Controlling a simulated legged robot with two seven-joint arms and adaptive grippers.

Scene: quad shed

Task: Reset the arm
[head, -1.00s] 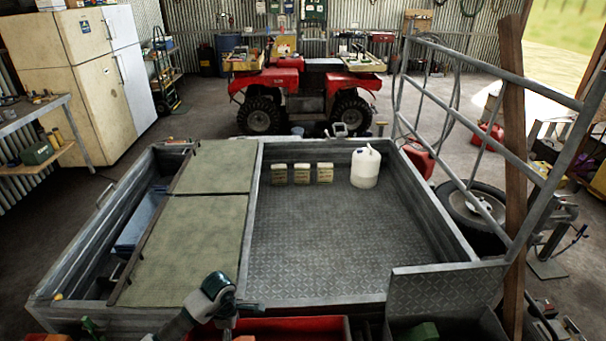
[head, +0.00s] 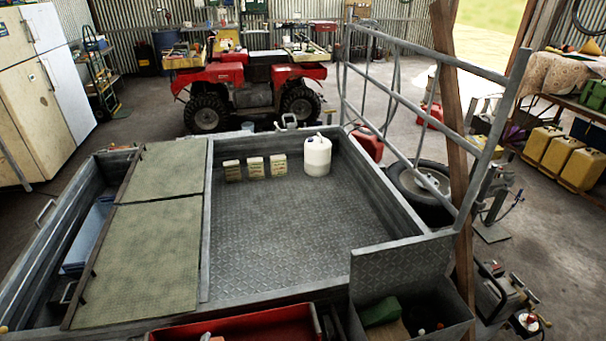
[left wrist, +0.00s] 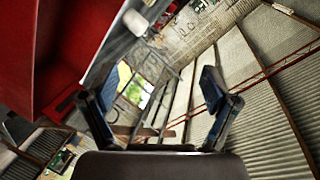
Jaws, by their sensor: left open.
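My left gripper (left wrist: 158,88) shows in the left wrist view. Its two dark fingers stand apart with nothing between them, and the shed's corrugated wall and roof lie behind. A red surface (left wrist: 60,50) fills the upper left of that view, close to the left finger. No arm or gripper of mine shows in the head view now. My right gripper is in neither view.
A metal trailer bed (head: 280,240) holds a white jug (head: 317,155) and three small packs (head: 255,168). A red tray (head: 250,332) and a grey box (head: 425,310) stand at the near edge. A railing (head: 420,110) and wooden post (head: 458,150) rise at right. A red quad (head: 245,85) stands behind.

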